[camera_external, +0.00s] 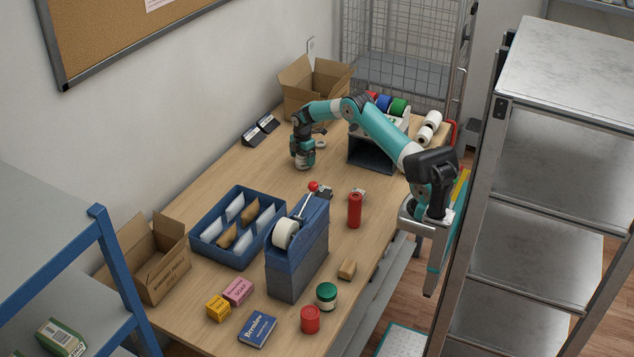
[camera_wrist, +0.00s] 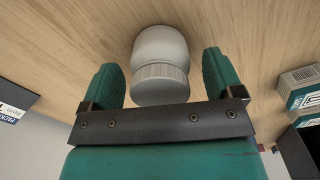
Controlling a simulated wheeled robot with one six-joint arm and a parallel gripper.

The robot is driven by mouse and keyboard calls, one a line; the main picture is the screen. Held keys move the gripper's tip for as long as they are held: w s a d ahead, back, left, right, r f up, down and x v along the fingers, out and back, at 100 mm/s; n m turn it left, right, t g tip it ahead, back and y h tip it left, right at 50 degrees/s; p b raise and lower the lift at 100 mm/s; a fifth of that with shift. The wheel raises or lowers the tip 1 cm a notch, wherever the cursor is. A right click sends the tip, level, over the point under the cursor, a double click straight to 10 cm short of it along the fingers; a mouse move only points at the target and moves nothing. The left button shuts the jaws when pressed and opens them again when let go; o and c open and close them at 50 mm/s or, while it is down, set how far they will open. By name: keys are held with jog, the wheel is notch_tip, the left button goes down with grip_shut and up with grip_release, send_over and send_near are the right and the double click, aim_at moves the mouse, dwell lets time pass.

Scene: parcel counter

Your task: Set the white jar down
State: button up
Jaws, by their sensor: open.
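The white jar (camera_wrist: 160,52) with its ribbed lid shows in the wrist view between the two green fingers of my gripper (camera_wrist: 161,72). There are gaps between the jar and both fingers. In the external view my gripper (camera_external: 303,151) points down over the far part of the wooden table. The jar (camera_external: 302,165) shows just below it and appears to stand upright on the tabletop, partly hidden by the gripper.
An open cardboard box (camera_external: 315,88) is behind. The blue tray (camera_external: 195,238) and tape dispenser (camera_external: 297,262) are nearer the camera. Table (camera_external: 215,172) left of my gripper is clear.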

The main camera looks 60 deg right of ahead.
jog(key=r+b, duration=0.1)
jog(key=r, duration=0.9)
jog(key=shift+a+r+b, duration=0.2)
jog(key=shift+r+b, duration=0.05)
jog(key=shift+b, duration=0.15)
jog(key=s+a+r+m+y, duration=0.1)
jog(key=s+a+r, duration=0.3)
jog(key=a, duration=0.5)
jog(key=s+a+r+m, duration=0.1)
jog(key=s+a+r, duration=0.35)
jog(key=a, duration=0.35)
jog(key=s+a+m+y, duration=0.1)
jog(key=s+a, duration=0.4)
jog(key=s, duration=0.5)
jog(key=s+a+m+y, duration=0.1)
jog(key=s+a, duration=0.4)
jog(key=s, duration=0.5)
jog(key=s+a+m+y, duration=0.1)
jog(key=s+a+m, duration=0.2)
jog(key=s+a, duration=0.3)
jog(key=s, duration=0.4)
jog(key=shift+s, duration=0.3)
